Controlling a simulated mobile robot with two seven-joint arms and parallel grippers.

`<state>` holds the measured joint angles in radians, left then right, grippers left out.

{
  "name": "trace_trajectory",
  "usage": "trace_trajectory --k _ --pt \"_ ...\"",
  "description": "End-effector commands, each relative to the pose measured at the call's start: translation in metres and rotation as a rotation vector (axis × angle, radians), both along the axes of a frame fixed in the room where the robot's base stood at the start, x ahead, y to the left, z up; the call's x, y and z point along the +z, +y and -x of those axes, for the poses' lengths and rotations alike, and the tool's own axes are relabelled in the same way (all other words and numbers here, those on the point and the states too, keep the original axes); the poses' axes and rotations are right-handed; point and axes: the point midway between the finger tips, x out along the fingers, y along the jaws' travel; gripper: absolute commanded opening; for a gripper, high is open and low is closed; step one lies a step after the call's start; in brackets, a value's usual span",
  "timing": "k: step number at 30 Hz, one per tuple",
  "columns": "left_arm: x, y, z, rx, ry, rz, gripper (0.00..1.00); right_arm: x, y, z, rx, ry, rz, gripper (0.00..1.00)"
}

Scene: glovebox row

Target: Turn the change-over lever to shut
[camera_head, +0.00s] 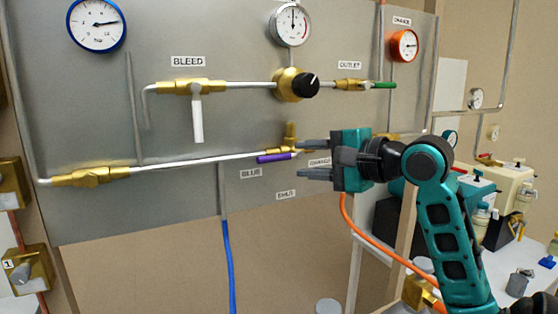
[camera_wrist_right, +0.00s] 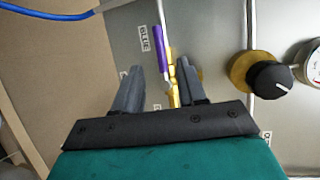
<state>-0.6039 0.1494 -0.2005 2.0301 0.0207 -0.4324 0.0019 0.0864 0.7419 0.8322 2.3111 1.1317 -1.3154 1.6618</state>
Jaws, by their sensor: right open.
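The change-over lever (camera_head: 273,158) has a purple handle and lies nearly level, pointing left toward the BLUE label (camera_head: 251,173). Its brass valve body (camera_head: 290,138) is at its right end. The SHUT label (camera_head: 286,195) is on the panel below. My right gripper (camera_head: 304,158) is open just to the right of the lever, fingers pointing left. In the wrist view the purple handle (camera_wrist_right: 160,48) and brass valve (camera_wrist_right: 172,72) appear between and beyond the open fingertips (camera_wrist_right: 159,68); nothing is held. My left gripper is not in view.
The grey panel (camera_head: 90,212) carries gauges, brass fittings and pipes. The black knob (camera_head: 305,85) is above the lever. A white BLEED handle (camera_head: 197,118) hangs at upper left. A blue hose (camera_head: 228,262) hangs below. An orange hose (camera_head: 365,236) runs under my right arm.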

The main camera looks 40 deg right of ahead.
Motion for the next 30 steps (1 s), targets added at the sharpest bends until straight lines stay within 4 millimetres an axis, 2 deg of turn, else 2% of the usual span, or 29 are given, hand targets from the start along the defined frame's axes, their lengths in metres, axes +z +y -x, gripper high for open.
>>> trace_trajectory --k 6,12,18,26,30 --pt "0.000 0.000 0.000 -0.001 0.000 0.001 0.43 -0.006 0.003 -0.038 0.001 0.000 -0.001 0.41" --pt "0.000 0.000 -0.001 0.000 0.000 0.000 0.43 -0.011 0.005 -0.063 0.000 -0.001 0.000 0.41" --pt "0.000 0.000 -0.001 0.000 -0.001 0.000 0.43 -0.013 0.006 -0.073 -0.001 -0.001 0.000 0.41" --pt "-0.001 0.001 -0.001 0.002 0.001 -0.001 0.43 -0.014 0.007 -0.074 -0.001 -0.001 0.000 0.41" --pt "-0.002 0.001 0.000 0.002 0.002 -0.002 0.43 -0.014 0.007 -0.074 -0.001 -0.001 0.001 0.29"
